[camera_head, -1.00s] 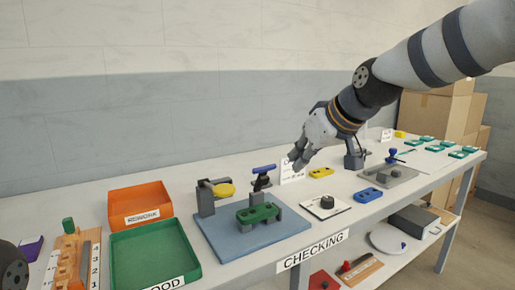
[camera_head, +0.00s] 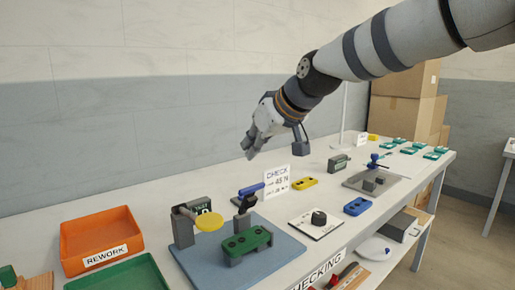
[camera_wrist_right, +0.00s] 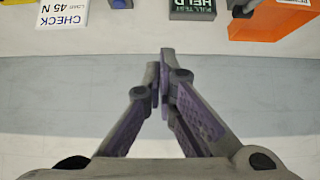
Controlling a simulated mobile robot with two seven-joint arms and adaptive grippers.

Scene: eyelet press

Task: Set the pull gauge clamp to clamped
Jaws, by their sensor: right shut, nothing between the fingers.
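The fixture is a blue base plate (camera_head: 285,257) with a green drilled part (camera_head: 246,242) on grey blocks. Behind the part is a small dark clamp with a blue handle (camera_head: 251,189), which lies nearly level, rising slightly to the right. Beside it a yellow disc (camera_head: 209,219) is carried by a grey post. A dark display (camera_head: 202,206) stands behind, and reads "HELD" in the wrist view (camera_wrist_right: 190,9). My right gripper (camera_head: 251,150) is shut and empty, in the air above and behind the blue handle; its fingertips (camera_wrist_right: 162,75) meet in the wrist view. My left gripper is out of view.
A check card (camera_head: 277,182) stands right of the handle. An orange rework bin (camera_head: 101,239) and a green bin (camera_head: 118,276) are at left. A yellow part (camera_head: 305,184), a dial plate (camera_head: 318,223) and a blue part (camera_head: 357,207) lie to the right. The wall is behind.

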